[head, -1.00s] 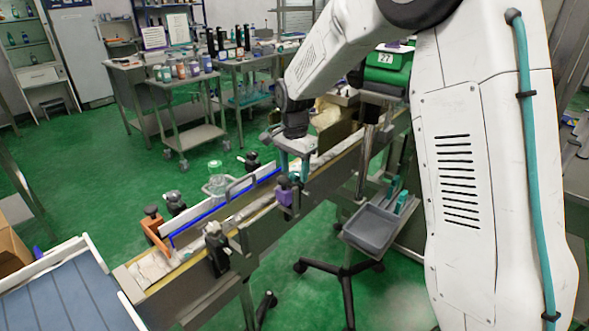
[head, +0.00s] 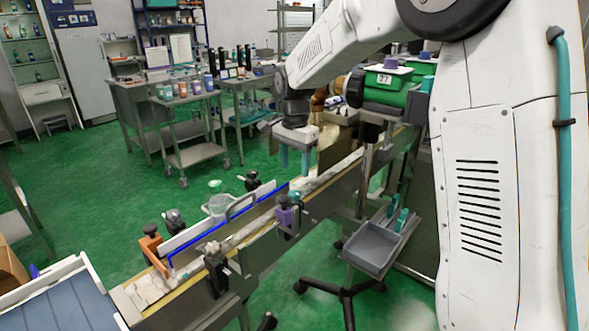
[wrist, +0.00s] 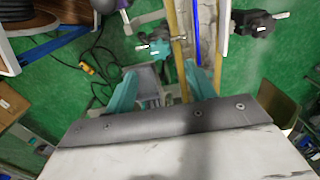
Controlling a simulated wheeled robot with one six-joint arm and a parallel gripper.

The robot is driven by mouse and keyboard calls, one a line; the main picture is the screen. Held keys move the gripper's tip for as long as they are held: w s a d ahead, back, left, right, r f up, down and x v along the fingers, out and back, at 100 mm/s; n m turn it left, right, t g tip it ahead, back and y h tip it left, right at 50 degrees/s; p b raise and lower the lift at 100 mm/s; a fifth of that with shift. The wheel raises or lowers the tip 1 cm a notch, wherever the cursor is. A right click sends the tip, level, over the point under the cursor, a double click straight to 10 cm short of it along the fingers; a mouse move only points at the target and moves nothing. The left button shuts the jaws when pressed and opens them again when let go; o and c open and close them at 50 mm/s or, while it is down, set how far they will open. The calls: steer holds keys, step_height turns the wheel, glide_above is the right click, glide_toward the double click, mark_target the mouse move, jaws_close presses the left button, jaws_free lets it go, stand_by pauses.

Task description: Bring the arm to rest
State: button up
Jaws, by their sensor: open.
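My gripper (head: 294,162) shows in the head view with its teal fingers pointing down, above and just beyond the far end of the blue-edged guide rail on the conveyor (head: 240,242). In the wrist view the two teal fingers (wrist: 160,92) stand wide apart with nothing held between them. The conveyor, with its yellow edges and blue strip, also shows beyond the fingers in the wrist view (wrist: 180,45). My white arm reaches across the upper right of the head view.
A grey tray (head: 372,247) on a wheeled stand is below right. Steel carts (head: 185,100) stand at the back. Green floor at left is open.

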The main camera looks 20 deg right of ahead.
stand_by(0.4)
steer(key=shift+s+f+n, duration=0.15)
steer(key=shift+s+n, duration=0.1)
steer(key=shift+n, duration=0.45)
steer(key=s+d+r+n, duration=0.1)
steer(key=s+n, duration=0.2)
steer(key=s, duration=0.9)
steer(key=s+d+r+n+t, duration=0.1)
steer(key=s+n, duration=0.3)
steer(key=s, duration=0.8)
steer(key=s+d+r+n, duration=0.1)
steer(key=s+r+n, duration=0.2)
steer(key=s, duration=1)
steer(key=shift+r+n, duration=0.25)
steer(key=shift+n, duration=0.15)
steer(key=shift+a, duration=0.1)
